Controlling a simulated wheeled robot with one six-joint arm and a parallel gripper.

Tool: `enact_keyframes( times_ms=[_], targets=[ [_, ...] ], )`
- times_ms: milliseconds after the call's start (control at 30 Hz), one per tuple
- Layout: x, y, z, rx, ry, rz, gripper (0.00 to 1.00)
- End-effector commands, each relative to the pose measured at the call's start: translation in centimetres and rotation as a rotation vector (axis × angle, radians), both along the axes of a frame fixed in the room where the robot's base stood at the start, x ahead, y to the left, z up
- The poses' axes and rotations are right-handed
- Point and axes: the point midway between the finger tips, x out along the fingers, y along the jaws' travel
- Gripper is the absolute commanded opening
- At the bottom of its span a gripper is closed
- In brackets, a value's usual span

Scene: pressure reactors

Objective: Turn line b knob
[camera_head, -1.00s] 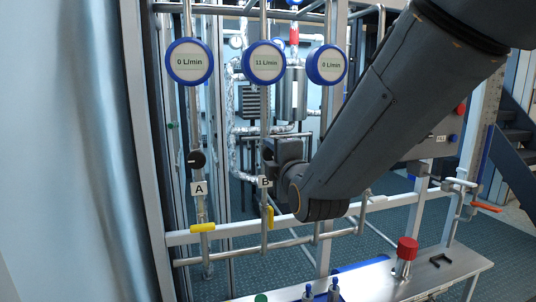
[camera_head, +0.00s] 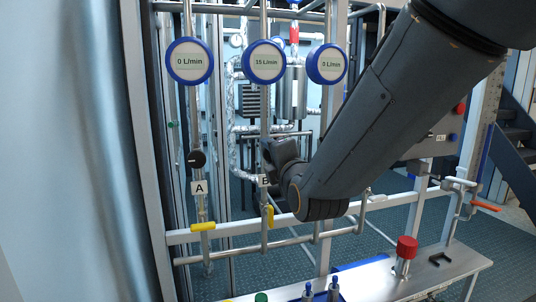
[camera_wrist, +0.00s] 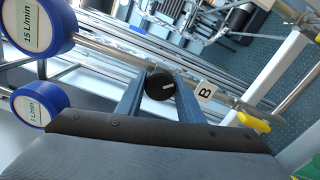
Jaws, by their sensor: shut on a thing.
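The line B knob is a black round knob (camera_wrist: 160,86) with a white mark, on the pipe beside the B label (camera_wrist: 205,90) in the wrist view. My gripper (camera_wrist: 155,92) is shut on it, one finger on each side. In the head view my gripper (camera_head: 274,152) is at pipe B just above the B label (camera_head: 264,182), and it hides the knob. The line B gauge (camera_head: 264,61) reads 15 L/min; it also shows in the wrist view (camera_wrist: 34,27).
Line A has a black knob (camera_head: 196,159), a gauge (camera_head: 190,62) at 0 L/min and a yellow valve handle (camera_head: 203,227). A third gauge (camera_head: 327,64) reads 0 L/min. Line B's yellow handle (camera_head: 270,216) is below my gripper. A red knob (camera_head: 407,247) stands on the bench.

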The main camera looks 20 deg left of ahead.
Motion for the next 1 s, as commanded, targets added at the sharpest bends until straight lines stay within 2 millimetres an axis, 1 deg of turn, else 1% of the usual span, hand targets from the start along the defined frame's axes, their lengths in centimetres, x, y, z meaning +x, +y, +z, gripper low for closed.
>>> enact_keyframes(
  times_ms=[33, 133, 400, 533, 667, 900, 1000],
  targets=[
    [-0.2, 0.1, -0.3, -0.005, 0.004, 0.005, 0.36],
    [-0.2, 0.1, -0.2, -0.004, 0.004, 0.004, 0.53],
    [0.0, 0.0, -0.1, -0.001, 0.002, 0.0, 0.53],
    [-0.5, -0.3, -0.1, 0.0, 0.001, 0.0, 0.53],
    [-1.8, -1.1, -0.1, 0.0, 0.001, 0.0, 0.53],
    [-5.0, -3.0, -0.1, -0.001, 0.001, 0.001, 0.53],
    [-6.0, -3.6, -0.1, -0.001, 0.001, 0.001, 0.53]
  ],
)
